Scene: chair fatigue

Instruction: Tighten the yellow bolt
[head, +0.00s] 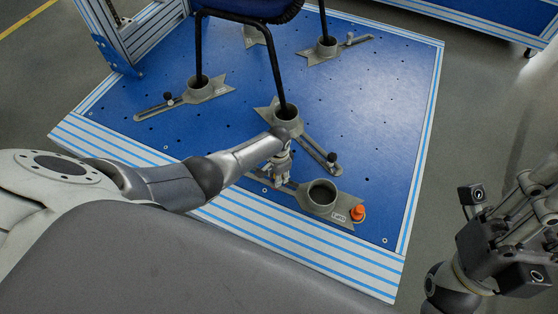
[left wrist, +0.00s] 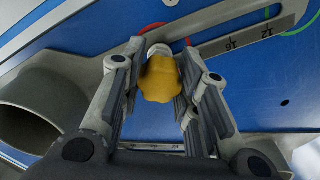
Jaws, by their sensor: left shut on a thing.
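The yellow bolt (left wrist: 160,79) shows in the left wrist view, between the two fingers of my left gripper (left wrist: 157,85). The fingers are closed on its sides. In the head view my left gripper (head: 278,178) points down over the slotted arm of the front grey clamp plate (head: 294,193); it hides the bolt there. My right gripper (head: 522,205) is at the right edge of the head view, away from the bolt; its fingertips do not show clearly.
Black chair legs (head: 276,80) stand in other sockets, one close behind my left gripper. The blue perforated platform (head: 385,110) has free room at right.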

